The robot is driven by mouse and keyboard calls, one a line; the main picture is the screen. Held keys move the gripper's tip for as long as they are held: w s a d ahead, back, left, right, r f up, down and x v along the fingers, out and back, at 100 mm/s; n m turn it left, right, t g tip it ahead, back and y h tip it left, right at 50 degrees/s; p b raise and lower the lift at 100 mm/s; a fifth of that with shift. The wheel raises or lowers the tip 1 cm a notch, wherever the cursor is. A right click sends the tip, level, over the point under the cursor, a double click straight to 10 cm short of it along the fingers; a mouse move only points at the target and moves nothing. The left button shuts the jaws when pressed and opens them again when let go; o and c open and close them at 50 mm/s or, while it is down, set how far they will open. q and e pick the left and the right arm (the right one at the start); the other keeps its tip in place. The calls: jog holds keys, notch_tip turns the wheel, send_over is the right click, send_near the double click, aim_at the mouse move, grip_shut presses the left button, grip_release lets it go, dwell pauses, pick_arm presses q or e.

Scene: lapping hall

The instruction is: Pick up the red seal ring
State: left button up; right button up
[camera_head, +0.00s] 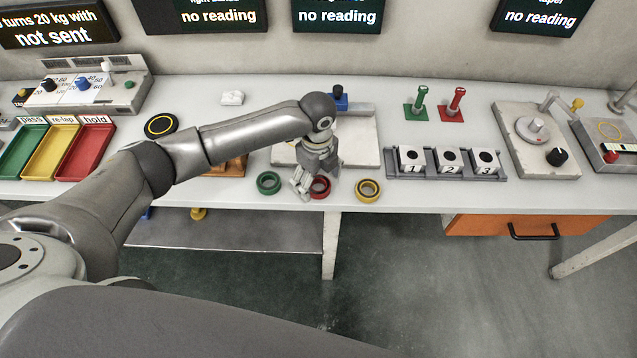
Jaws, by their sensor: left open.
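The red seal ring (321,188) lies on the white bench near its front edge, between a green ring (268,183) on its left and a yellow ring (367,190) on its right. My left gripper (309,189) is low over the bench at the red ring, pointing down, with its fingers open. The fingers and wrist cover the left and upper part of the ring. I cannot tell whether a finger touches it. My right gripper does not show.
Behind the gripper is a pale plate (356,146) with a blue-based knob (340,98). A numbered block rack (447,176) stands to the right. Green (14,156), yellow (38,163) and red (70,166) trays sit at the left. A green post (417,103) and a red post (453,105) stand behind the rack.

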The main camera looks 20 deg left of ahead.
pick_arm(q)
jog(key=shift+f, duration=0.8)
jog(key=c, duration=1.1)
jog(key=shift+c, duration=0.3)
jog(key=shift+r, duration=0.15)
